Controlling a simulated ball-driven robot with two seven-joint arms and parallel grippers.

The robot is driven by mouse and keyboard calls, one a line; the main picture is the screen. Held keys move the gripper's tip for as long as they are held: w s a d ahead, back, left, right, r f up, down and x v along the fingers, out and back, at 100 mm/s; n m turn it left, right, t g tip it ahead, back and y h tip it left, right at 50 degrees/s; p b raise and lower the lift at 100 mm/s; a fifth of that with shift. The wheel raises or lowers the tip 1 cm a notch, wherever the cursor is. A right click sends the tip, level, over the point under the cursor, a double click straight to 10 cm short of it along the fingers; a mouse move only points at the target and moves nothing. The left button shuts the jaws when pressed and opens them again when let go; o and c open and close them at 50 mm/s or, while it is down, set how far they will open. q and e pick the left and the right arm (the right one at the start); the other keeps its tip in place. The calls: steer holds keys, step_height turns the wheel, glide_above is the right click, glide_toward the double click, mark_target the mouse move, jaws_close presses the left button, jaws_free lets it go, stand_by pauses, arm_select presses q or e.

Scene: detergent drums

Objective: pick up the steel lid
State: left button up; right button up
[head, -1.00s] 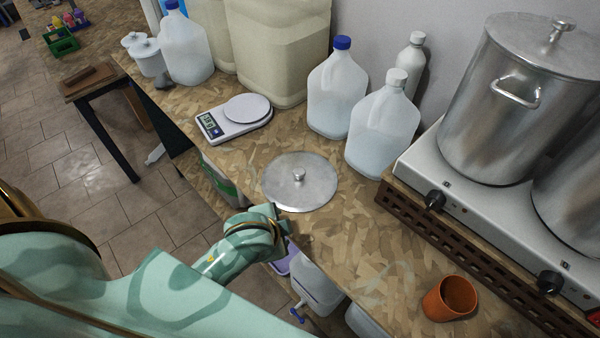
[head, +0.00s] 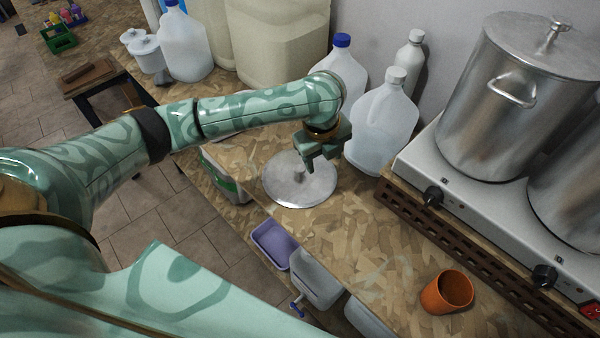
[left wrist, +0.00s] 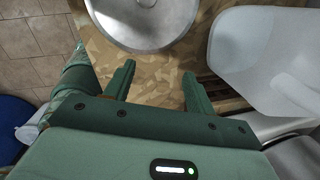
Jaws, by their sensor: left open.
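The steel lid (head: 290,190) is a round, flat metal disc with a small knob, lying on the speckled wooden counter (head: 330,235). My left gripper (head: 308,168) is above the lid's back right part, pointing down, and hides some of the lid and counter. In the left wrist view the lid (left wrist: 145,30) lies at the top, beyond the fingertips. The open fingers of my left gripper (left wrist: 158,72) have only bare counter between them, and the knob shows at the top edge. My right gripper is not in view.
Translucent jugs (head: 384,125) stand close behind and right of my left gripper. A hot plate (head: 440,190) with steel pots (head: 500,110) is at the right. An orange cup (head: 447,292) stands at the front right. The counter in front of the lid is clear.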

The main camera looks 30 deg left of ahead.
arm_select(q)
step_height(320, 180, up, 5)
steer(key=m+g+y, duration=0.1)
glide_above(299, 167)
steer(key=s+d, duration=0.2)
steer(key=f+b, duration=0.1)
steer(key=f, duration=0.4)
steer(key=w+a+f+b, duration=0.1)
steer(key=f+b, duration=0.1)
steer(key=f, duration=0.3)
steer(key=w+f+b, duration=0.1)
steer(key=f+b, duration=0.1)
steer(key=f, duration=0.3)
steer(key=shift+a+f, duration=0.35)
steer(key=shift+f, duration=0.05)
steer(key=shift+r, duration=0.1)
jaws_close()
